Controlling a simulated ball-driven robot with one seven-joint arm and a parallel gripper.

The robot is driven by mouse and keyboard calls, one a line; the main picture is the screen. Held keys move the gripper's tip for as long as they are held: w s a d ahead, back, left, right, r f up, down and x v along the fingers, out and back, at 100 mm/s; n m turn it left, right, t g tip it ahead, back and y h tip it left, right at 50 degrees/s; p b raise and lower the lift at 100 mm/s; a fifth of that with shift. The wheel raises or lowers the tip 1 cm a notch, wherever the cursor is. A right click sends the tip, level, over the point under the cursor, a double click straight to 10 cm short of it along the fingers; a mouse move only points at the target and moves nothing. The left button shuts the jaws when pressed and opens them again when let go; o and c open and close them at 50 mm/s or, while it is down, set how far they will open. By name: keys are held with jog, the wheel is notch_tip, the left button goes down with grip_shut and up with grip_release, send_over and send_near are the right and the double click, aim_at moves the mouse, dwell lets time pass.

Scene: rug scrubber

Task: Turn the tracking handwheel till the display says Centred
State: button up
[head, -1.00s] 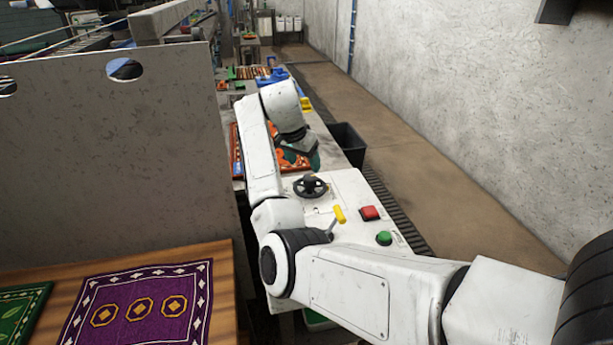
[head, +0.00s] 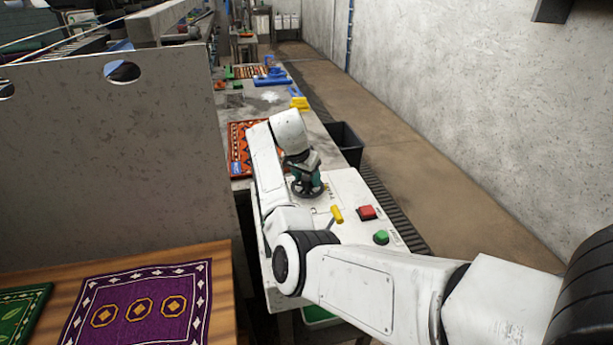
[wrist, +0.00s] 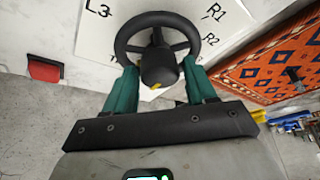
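The black handwheel (wrist: 122,38) shows in the wrist view with its round hub and spokes. It stands on a white plate (wrist: 97,38) lettered L3, R1 and R2. In the head view the handwheel (head: 304,192) is on the white control panel (head: 283,239), partly hidden by my gripper (head: 308,181). In the wrist view the two teal fingers of my gripper (wrist: 160,72) are apart, one on each side of the hub, overlapping the near rim. A gap shows between fingers and hub; I cannot tell whether they touch the rim. No readable display shows.
A yellow lever (head: 337,214), a red button (head: 367,212) and a green button (head: 381,237) are on the panel. An orange rug (head: 240,140) lies beyond it. A dark bin (head: 346,143) stands at the right. A tall grey partition (head: 110,160) stands left.

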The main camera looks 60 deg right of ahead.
jog(key=c, duration=0.8)
jog(key=shift+o, duration=0.2)
jog(key=shift+r+n+p, duration=0.15)
jog(key=shift+n+p, duration=0.15)
jog(key=shift+p, duration=0.1)
jog(key=n+p, duration=0.1)
jog(key=n+t+p, duration=0.1)
jog(key=shift+s+r+n+p, duration=0.15)
jog(key=shift+n+p, duration=0.15)
jog(key=shift+p, duration=0.1)
jog(key=n+t+p, duration=0.1)
jog(key=n+p, duration=0.1)
jog(key=shift+d+n, duration=0.1)
jog(key=shift+n, duration=0.3)
jog(key=n+t+y+p, duration=0.1)
jog(key=n+p, duration=0.1)
jog(key=n, duration=0.1)
jog(key=shift+s, duration=0.1)
jog(key=shift+f+n+t+y+p, duration=0.2)
jog(key=shift+n+t+y+p, duration=0.35)
jog(key=shift+n, duration=0.85)
